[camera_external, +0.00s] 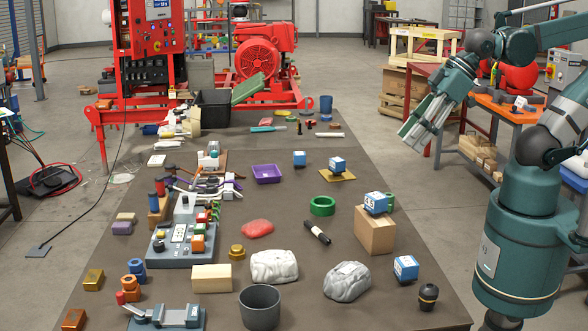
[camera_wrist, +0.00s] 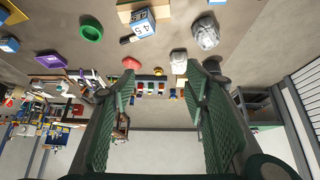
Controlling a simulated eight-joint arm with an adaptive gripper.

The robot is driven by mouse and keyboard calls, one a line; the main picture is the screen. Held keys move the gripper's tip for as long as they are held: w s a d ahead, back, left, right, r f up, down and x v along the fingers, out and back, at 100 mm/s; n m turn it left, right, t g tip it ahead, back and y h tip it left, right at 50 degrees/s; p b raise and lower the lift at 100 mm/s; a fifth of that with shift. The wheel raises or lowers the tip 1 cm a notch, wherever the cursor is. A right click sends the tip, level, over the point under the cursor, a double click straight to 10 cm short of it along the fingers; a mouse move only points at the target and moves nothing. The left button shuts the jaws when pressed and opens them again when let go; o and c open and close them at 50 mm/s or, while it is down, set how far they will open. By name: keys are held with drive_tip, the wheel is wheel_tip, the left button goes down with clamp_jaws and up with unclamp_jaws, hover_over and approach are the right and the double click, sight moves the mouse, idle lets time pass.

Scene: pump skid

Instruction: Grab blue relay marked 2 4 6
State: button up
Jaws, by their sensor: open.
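Several blue-and-white relays stand on the dark table. One relay (camera_external: 376,202) is on top of a cardboard box (camera_external: 375,232); in the wrist view this relay (camera_wrist: 143,26) shows digits like 4 and 5. Another relay (camera_external: 406,267) stands at the front right, one (camera_external: 337,165) is on a yellow plate (camera_external: 337,176), and one (camera_external: 299,158) is further back. I cannot read which one is marked 2 4 6. My gripper (camera_external: 408,138) is open and empty, raised beyond the table's right edge, apart from all relays. Its two fingers (camera_wrist: 162,80) frame the wrist view.
A green ring (camera_external: 322,206), black marker (camera_external: 317,232), grey rock-like lumps (camera_external: 347,282) and a dark knob (camera_external: 428,296) lie near the relays. A purple tray (camera_external: 266,174) is further back. An orange-topped bench (camera_external: 510,108) is at right. Bare table (camera_external: 440,262) shows at the right edge.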

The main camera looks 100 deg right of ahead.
drive_tip(key=shift+o, duration=0.5)
drive_tip(key=shift+w+d, duration=0.1)
drive_tip(key=w+d+f+m+g+h, duration=0.15)
drive_tip(key=w+d+m, duration=0.35)
drive_tip(key=w+d, duration=0.8)
drive_tip(key=w+d+m+g+h, duration=0.2)
drive_tip(key=w+d+m, duration=0.3)
drive_tip(key=w+d, duration=0.75)
drive_tip(key=m+g, duration=0.4)
drive_tip(key=m, duration=0.4)
approach(300, 153)
wheel_tip(300, 153, down, 2)
drive_tip(key=shift+d+f+h, duration=0.1)
drive_tip(key=shift+f+h, duration=0.15)
drive_tip(key=shift+h, duration=0.2)
drive_tip(key=shift+f, duration=0.1)
drive_tip(key=shift+x, duration=1.2)
